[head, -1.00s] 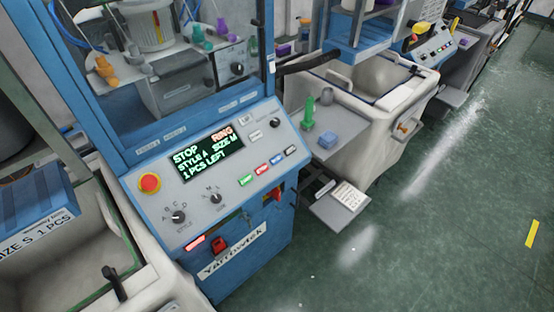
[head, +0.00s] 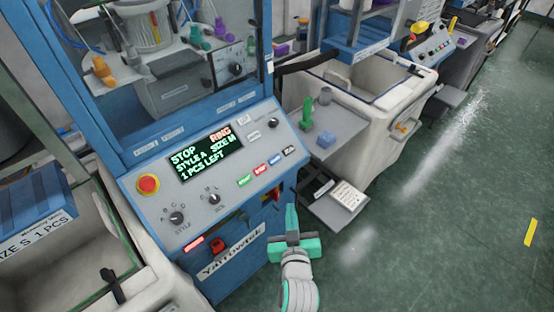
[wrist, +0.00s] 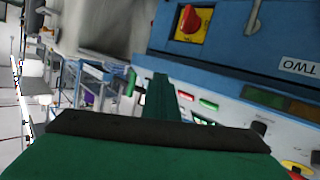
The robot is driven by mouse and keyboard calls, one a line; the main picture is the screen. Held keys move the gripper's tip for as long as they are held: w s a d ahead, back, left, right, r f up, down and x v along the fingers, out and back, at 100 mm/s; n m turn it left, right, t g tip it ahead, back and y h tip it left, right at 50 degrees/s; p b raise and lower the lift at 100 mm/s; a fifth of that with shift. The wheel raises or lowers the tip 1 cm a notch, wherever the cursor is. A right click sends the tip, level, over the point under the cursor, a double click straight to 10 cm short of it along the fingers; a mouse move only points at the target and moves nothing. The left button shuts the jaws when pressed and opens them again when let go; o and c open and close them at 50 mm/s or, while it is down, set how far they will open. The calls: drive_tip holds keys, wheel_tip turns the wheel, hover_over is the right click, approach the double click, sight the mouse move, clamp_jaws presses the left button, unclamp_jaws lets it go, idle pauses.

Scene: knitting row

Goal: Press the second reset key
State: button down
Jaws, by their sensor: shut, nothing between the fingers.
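The blue knitting machine has a grey slanted control panel (head: 146,207). A row of small keys sits on its right half: a green key (head: 244,180), a red key (head: 260,170), a blue key (head: 275,161) and a dark key (head: 289,152). Their labels are too small to read, so I cannot tell which are reset keys. My gripper (head: 291,210) is shut and empty, below and to the right of the keys, apart from the panel in the picture. In the wrist view my gripper (wrist: 158,95) points toward small red and green parts.
The display (head: 205,158) reads STOP, RING, STYLE A, SIZE M, 1 PCS LEFT. A red stop button (head: 149,183) and two dials, one marked STYLE (head: 177,217), are left of the keys. A grey shelf (head: 345,125) and a tray with a paper stand right. Open floor lies further right.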

sight(275, 159)
drive_tip(key=w+r+n+y, duration=0.2)
drive_tip(key=w+r+n, duration=0.1)
drive_tip(key=w+r, duration=0.7)
wheel_tip(275, 159, up, 3)
drive_tip(key=shift+w+d+r, duration=0.15)
drive_tip(key=shift+r, duration=0.05)
drive_tip(key=shift+f, duration=0.1)
drive_tip(key=shift+w+a+f, duration=0.65)
drive_tip(key=shift+f, duration=0.5)
drive_tip(key=shift+w+a+f, duration=0.6)
drive_tip(key=shift+a+f, duration=0.1)
drive_tip(key=shift+f, duration=0.4)
drive_tip(key=shift+w+a+f, duration=0.65)
drive_tip(key=shift+f, duration=0.5)
drive_tip(key=shift+w+f, duration=0.1)
drive_tip(key=shift+w+a+f, duration=0.15)
drive_tip(key=shift+f, duration=0.05)
drive_tip(key=shift+w+a+f, duration=0.15)
drive_tip(key=shift+a+f, duration=0.05)
drive_tip(key=shift+f, duration=0.1)
idle(0.4)
drive_tip(key=shift+s+d+r, duration=0.35)
drive_tip(key=shift+r, duration=0.25)
